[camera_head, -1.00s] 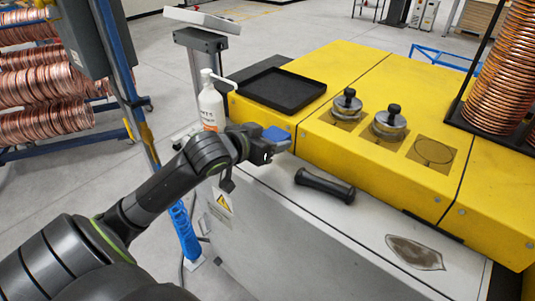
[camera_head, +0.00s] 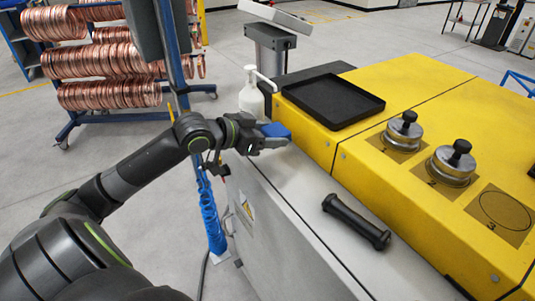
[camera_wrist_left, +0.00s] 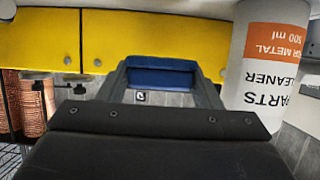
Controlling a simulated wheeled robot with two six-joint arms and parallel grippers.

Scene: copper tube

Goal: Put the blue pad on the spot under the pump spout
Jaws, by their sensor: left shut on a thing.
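My left gripper (camera_head: 277,140) is shut on the blue pad (camera_head: 276,130) and holds it above the left end of the grey ledge, in front of the yellow machine. The pad also shows between the fingers in the left wrist view (camera_wrist_left: 160,75). The white pump bottle (camera_head: 251,93) stands just behind the gripper, with its spout pointing right. In the left wrist view the bottle (camera_wrist_left: 268,70) is close at the right, its label reading parts cleaner. The spot under the spout is hidden behind my gripper in the head view. My right gripper is out of view.
A black tray (camera_head: 333,112) lies on the yellow machine, right of the bottle. A black handle (camera_head: 356,221) lies on the grey ledge. Two metal weights with black knobs (camera_head: 404,129) stand further right. A blue coiled hose (camera_head: 208,215) hangs left of the ledge.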

